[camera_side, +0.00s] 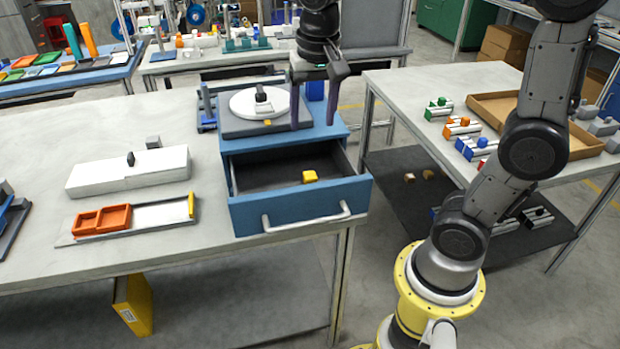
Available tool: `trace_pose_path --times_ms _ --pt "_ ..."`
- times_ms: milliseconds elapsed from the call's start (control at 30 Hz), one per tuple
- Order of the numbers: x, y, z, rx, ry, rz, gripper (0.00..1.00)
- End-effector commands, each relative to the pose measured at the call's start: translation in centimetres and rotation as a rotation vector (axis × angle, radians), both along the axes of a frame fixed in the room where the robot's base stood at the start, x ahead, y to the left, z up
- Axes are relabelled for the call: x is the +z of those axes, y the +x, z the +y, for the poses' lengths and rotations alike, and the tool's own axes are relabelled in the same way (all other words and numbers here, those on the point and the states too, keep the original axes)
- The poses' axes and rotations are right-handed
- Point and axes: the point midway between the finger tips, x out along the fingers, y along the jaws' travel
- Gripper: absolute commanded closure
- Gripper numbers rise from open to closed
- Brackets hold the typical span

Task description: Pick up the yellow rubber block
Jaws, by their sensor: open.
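The yellow rubber block (309,176) lies inside the open blue drawer (298,208), toward its front right. My gripper (312,126) hangs above the drawer's back part, in front of the turntable-like device on the cabinet. Its two dark fingers are spread apart and hold nothing. The block is apart from the fingers, lower and nearer the drawer front in the picture. How high the fingertips are above the drawer is hard to tell.
A grey device with a white disc (248,104) sits on the blue cabinet behind the drawer. A second table (440,80) with small parts stands right.

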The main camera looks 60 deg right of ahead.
Motion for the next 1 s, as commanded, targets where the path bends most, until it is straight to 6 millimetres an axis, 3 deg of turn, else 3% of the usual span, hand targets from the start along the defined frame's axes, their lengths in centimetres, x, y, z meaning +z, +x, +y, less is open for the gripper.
trace_pose_path --times_ms 167,500,767,1000 --pt "-1.9 0.2 -0.3 -0.005 0.002 0.031 0.3" --pt "-7.9 0.7 -0.8 -0.002 0.002 0.03 0.3" --pt "-9.7 0.9 -0.9 -0.002 0.002 0.027 0.3" --pt "-13.0 1.0 -1.2 -0.002 0.003 0.03 0.3"
